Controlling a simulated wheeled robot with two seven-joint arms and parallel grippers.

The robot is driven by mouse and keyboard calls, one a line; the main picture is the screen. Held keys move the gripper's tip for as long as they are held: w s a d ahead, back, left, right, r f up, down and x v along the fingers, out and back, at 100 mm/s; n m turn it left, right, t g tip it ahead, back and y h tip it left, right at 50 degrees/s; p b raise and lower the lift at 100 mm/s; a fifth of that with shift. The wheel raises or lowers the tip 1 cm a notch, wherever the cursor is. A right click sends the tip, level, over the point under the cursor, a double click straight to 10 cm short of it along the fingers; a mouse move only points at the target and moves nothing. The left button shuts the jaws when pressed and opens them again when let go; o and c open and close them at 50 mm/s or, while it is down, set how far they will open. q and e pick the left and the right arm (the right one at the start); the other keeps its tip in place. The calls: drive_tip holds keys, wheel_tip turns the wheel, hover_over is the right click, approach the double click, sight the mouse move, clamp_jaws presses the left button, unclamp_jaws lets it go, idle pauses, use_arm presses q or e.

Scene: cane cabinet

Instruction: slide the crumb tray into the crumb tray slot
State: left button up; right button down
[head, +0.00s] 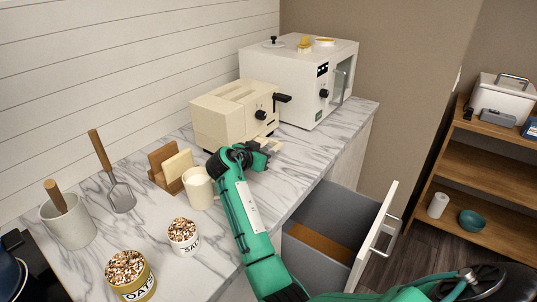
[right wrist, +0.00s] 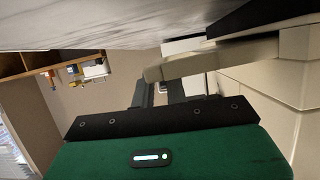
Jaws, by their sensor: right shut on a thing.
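The cream toaster (head: 228,118) stands on the marble counter, with a dark knob and a black lever on its right end. My right gripper (head: 264,151) is low over the counter by that end, shut on the cream crumb tray (head: 274,144). In the right wrist view the tray (right wrist: 215,60) is a pale bar beyond my fingers (right wrist: 165,92), close to the cream toaster wall (right wrist: 270,85). The slot is hidden, and I cannot tell whether the tray's edge is inside it. My left gripper is not in view.
A white oven (head: 287,83) stands behind the toaster. An open grey drawer (head: 338,212) juts out below the counter's right edge.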

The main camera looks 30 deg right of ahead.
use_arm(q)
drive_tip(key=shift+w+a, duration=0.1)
use_arm(e)
drive_tip(key=shift+a+f, duration=0.1)
drive_tip(key=shift+f, duration=0.05)
drive_tip(key=shift+s+f, duration=0.2)
drive_tip(key=shift+f, duration=0.15)
drive_tip(key=shift+s+d+f+p, duration=0.15)
drive_tip(key=shift+s+d+p, duration=0.1)
drive_tip(key=shift+s+p, duration=0.35)
drive_tip(key=shift+s+d+r+p, duration=0.2)
drive_tip(key=shift+s+d, duration=0.1)
drive_tip(key=shift+s, duration=0.25)
drive_tip(key=shift+s+d+r+p, duration=0.15)
drive_tip(key=shift+s+d, duration=0.15)
drive_tip(key=shift+s, duration=0.25)
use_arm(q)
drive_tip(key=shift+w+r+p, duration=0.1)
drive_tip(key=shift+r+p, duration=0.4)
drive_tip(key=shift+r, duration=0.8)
use_arm(e)
drive_tip(key=shift+s+d, duration=0.4)
drive_tip(key=shift+s, duration=0.45)
drive_tip(key=shift+s+d, duration=0.35)
drive_tip(key=shift+s, duration=0.45)
drive_tip(key=shift+f, duration=0.1)
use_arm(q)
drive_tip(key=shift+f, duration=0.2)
